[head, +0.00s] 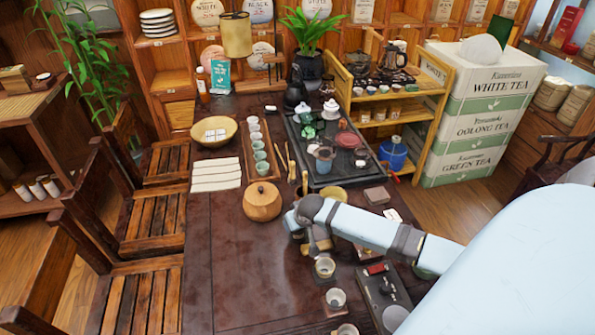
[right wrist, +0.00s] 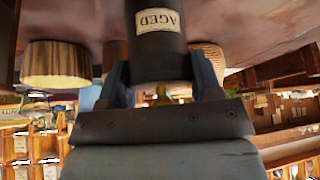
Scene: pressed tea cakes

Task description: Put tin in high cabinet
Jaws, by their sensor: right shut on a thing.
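A dark tin (right wrist: 158,60) with a cream label reading "AGED" is between the two fingers of my right gripper (right wrist: 160,80) in the right wrist view, which looks upside down. The fingers are shut on its sides. In the head view my right gripper (head: 305,228) is over the middle of the dark table, just right of a round wooden jar (head: 262,202); my arm and hand largely hide the tin there. Wooden cabinet shelving (head: 180,72) stands along the back wall; which part is the high cabinet I cannot tell. My left gripper is not in view.
The dark table (head: 225,285) is bare at its front left. Cups (head: 325,267), a black tea tray (head: 345,178) with teaware and a shallow bowl (head: 214,132) crowd the rest. Wooden chairs (head: 150,230) line the left; stacked tea boxes (head: 480,105) stand at the back right.

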